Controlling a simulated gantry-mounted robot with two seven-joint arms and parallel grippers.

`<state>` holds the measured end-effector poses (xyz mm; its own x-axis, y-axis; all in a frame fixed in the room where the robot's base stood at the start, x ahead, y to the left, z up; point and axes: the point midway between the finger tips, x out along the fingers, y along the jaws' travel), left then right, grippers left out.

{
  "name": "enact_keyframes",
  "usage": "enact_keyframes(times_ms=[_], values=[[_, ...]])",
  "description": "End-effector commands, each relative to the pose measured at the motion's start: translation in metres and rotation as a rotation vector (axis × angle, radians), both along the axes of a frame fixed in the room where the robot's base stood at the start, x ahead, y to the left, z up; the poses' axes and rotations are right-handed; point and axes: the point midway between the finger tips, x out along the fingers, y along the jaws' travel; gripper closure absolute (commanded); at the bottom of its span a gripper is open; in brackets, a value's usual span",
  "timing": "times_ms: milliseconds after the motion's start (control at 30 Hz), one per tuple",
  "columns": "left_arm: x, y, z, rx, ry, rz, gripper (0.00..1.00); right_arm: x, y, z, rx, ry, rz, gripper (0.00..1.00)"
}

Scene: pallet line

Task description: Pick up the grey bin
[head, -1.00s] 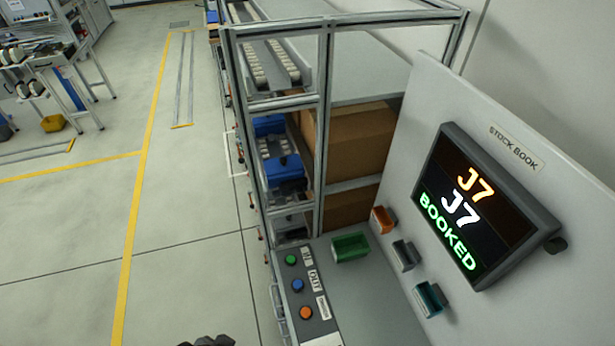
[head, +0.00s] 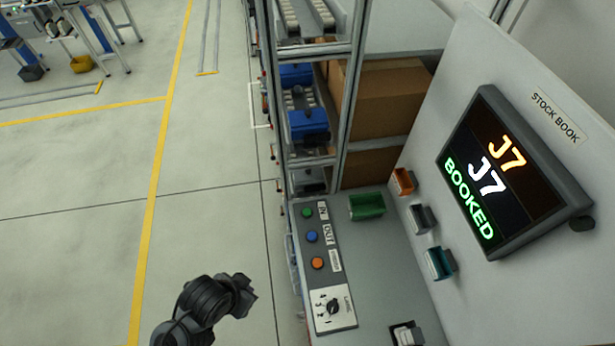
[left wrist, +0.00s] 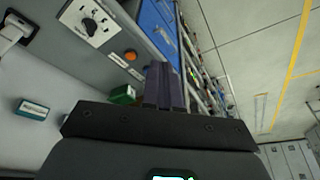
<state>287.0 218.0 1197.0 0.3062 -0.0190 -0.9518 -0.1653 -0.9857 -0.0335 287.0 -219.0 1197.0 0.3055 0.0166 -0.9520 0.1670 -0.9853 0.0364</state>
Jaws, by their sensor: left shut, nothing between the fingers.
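The small grey bin (head: 421,218) is on the pale upright panel in the head view, between an orange bin (head: 403,181) and a teal bin (head: 439,262). I cannot make it out in the left wrist view. My left gripper (left wrist: 165,85) shows in the left wrist view with its two dark fingers together and nothing between them. It is apart from the bins. In the head view only a dark part of my left arm shows at the bottom, left of the counter. My right gripper is in neither view.
A green bin (head: 367,206) sits at the back of the grey counter (head: 375,285). A button panel (head: 312,237) with a dial runs along its left edge. A screen (head: 500,180) reading "J7 BOOKED" juts from the panel. A rack with cardboard boxes (head: 385,98) stands behind. Open floor lies left.

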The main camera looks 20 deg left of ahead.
Motion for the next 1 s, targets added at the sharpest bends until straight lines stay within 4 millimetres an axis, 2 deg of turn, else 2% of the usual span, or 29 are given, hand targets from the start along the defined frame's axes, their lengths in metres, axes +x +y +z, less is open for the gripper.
enact_keyframes(times_ms=[500,1000], values=[[0.0001,0.0,-0.0001,0.0,0.0,0.0,0.98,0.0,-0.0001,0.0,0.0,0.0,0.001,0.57],[0.0001,0.0001,-0.0001,0.0,0.0,0.0,0.22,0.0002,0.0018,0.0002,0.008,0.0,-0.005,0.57]])
